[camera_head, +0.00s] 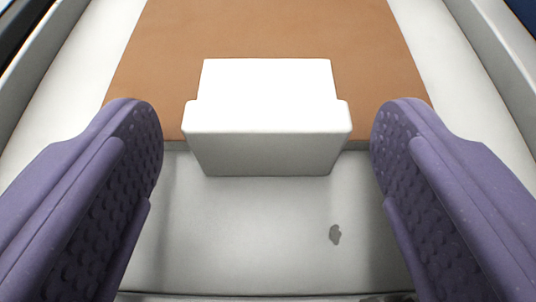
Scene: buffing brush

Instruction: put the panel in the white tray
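A flat brown panel (150,75) lies at the top middle, inside what looks like the white tray (80,85), whose pale floor shows at both sides and in front. A white stepped block (267,140) sits at the panel's near edge, partly over it; I cannot tell whether it is fixed to the panel. My gripper (267,135) has two purple, dimpled fingers, wide apart, one on each side of the block. Clear gaps show between the block and both fingers. The gripper is open and empty. The panel's far end is cut off by the top of the picture.
Raised pale walls (35,70) run along the left and right. A dark edge crosses the bottom. The pale surface between my fingers is otherwise clear.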

